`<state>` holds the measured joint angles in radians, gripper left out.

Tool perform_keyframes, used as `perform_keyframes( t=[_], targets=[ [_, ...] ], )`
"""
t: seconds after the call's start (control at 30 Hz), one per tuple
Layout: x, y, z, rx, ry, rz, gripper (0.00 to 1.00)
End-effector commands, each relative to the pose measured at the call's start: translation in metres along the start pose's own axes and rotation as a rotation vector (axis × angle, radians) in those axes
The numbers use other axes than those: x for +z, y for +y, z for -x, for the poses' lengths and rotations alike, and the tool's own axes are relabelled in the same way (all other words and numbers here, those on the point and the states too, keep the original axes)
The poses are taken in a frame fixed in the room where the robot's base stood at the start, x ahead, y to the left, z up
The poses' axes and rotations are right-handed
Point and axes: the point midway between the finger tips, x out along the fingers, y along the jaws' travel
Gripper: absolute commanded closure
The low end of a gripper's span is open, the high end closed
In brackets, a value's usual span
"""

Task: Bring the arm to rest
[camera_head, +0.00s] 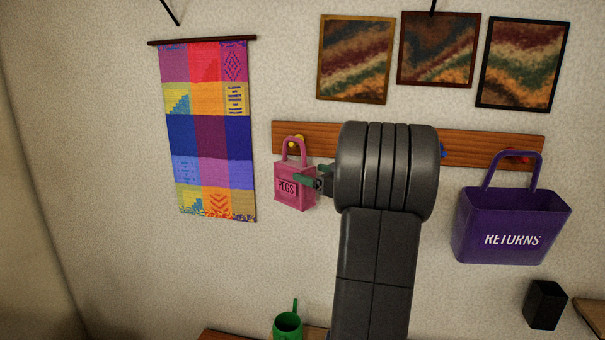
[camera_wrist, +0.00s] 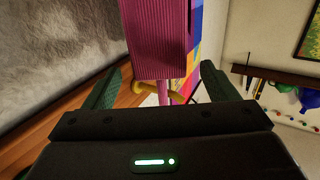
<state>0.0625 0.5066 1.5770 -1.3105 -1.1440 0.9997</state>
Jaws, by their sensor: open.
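My gripper (camera_head: 308,180) is at the right side of the small pink bag marked PEGS (camera_head: 289,190) in the head view, beside my dark arm. The bag's handle loops over a yellow peg (camera_head: 295,141) on the wooden rail (camera_head: 480,152). In the wrist view my gripper (camera_wrist: 160,78) has its two green fingers apart, one on each side of the pink bag (camera_wrist: 158,40). The yellow peg (camera_wrist: 158,98) and part of the pink handle show between the fingers. Whether a finger touches the bag cannot be told.
A purple bag marked RETURNS (camera_head: 510,222) hangs at the right near a red peg (camera_head: 518,155). A colourful woven hanging (camera_head: 208,135) is at the left. A green mug (camera_head: 288,325) and a black box (camera_head: 544,304) stand low down. My arm hides the middle of the rail.

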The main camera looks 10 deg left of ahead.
Motion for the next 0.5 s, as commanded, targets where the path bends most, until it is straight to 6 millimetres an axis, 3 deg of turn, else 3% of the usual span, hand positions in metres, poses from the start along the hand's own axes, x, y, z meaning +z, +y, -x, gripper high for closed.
perform_keyframes(
  t=[0.2,0.5],
  targets=[
    [0.001,0.001,0.050,0.005,0.000,0.000,0.20],
    [0.001,0.000,0.081,0.001,-0.001,0.000,0.20]
  ],
)
